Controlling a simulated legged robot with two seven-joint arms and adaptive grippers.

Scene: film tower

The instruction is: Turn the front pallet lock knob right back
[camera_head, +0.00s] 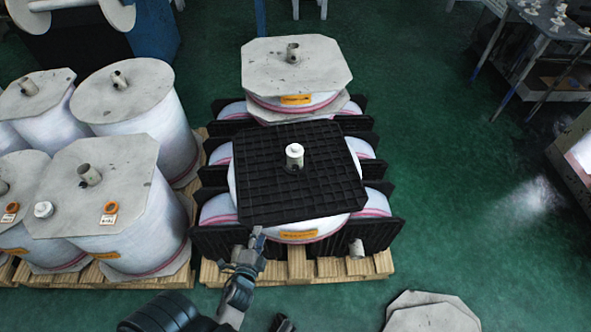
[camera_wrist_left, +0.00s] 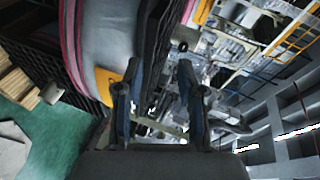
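A pale cylindrical knob (camera_head: 356,248) sticks out from the front black panel (camera_head: 377,233), right of its middle. The same knob seems to show in the left wrist view (camera_wrist_left: 52,93), at the left near the wood. My left gripper (camera_head: 257,236) is in front of the left part of the front panel, well to the left of this knob. In the left wrist view its two fingers (camera_wrist_left: 158,72) stand apart, with the dark panel edge behind the gap and nothing visibly held. Any knob behind the left gripper is hidden. A small dark part at the bottom edge may be my right gripper (camera_head: 283,323).
White film rolls with grey end plates (camera_head: 124,170) stand close on the left. A black grid plate (camera_head: 290,205) with a white-capped core (camera_head: 294,154) lies on the middle roll. The wooden pallet (camera_head: 330,266) is below. Loose grey plates (camera_head: 432,314) lie at front right.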

